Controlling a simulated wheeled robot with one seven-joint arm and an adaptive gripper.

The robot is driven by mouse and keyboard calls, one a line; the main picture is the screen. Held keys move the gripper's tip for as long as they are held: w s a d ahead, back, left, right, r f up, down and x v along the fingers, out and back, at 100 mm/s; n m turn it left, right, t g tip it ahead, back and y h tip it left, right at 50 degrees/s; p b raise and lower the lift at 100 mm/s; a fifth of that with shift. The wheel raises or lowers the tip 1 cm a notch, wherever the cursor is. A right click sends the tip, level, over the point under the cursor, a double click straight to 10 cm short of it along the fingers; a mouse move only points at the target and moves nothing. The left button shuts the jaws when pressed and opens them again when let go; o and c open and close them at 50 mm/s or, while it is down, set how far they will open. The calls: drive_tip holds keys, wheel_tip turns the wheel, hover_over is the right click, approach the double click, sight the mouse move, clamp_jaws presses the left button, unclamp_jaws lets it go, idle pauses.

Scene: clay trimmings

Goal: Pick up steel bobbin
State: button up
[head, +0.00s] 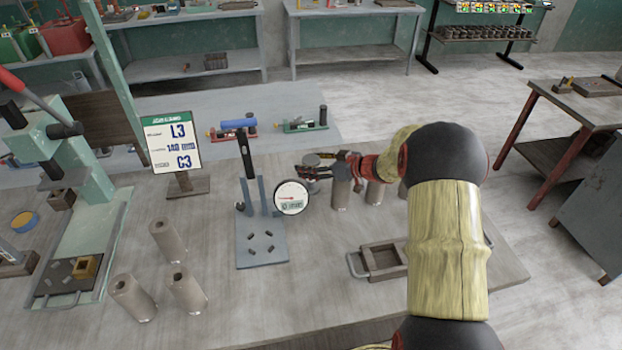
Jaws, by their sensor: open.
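A small grey round-topped piece (312,160), which looks like the steel bobbin, stands on the workbench behind the dial gauge. My gripper (308,171) is at this piece, with its dark fingers spread and pointing left across it. The fingers cover part of the piece, and I cannot tell whether they touch it. The gripper is open.
Several grey-brown hollow cylinders stand on the bench, some below my wrist (340,192) and others at front left (166,241). A dial gauge (291,198) on a stand is close in front. A sign (172,142), a green press (85,185) and a tray (383,275) are nearby.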

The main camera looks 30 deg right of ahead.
drive_tip(key=shift+r, duration=0.1)
drive_tip(key=c, duration=0.3)
clamp_jaws()
idle(0.6)
drive_tip(key=shift+w, duration=0.1)
